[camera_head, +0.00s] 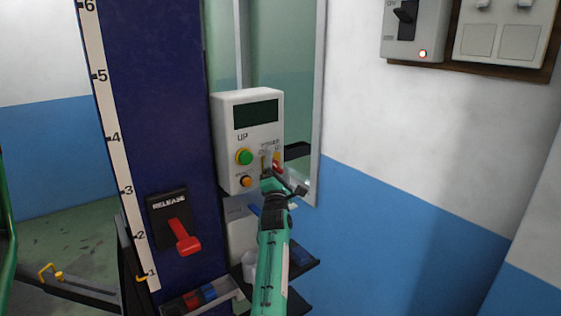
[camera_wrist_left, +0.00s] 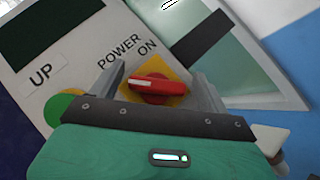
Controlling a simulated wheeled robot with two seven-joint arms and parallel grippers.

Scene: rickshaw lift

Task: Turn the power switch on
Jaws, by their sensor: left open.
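The power switch is a red rotary knob on a yellow plate, seen in the left wrist view (camera_wrist_left: 150,88). Its handle lies nearly crosswise in that picture, beside the words "POWER ON". In the head view the switch (camera_head: 277,162) is partly hidden behind my left gripper, at the lower right of the white control box (camera_head: 226,116). My left gripper (camera_head: 270,162) is open in front of the box. In the left wrist view its fingers (camera_wrist_left: 156,74) stand on either side of the knob; whether they touch it I cannot tell. My right gripper is out of view.
A green UP button (camera_head: 244,156) and an orange button (camera_head: 246,181) sit left of the switch. A red release lever (camera_head: 183,236) is on the blue column. A shelf (camera_head: 303,268) is below the box. A breaker box (camera_head: 414,30) hangs at upper right.

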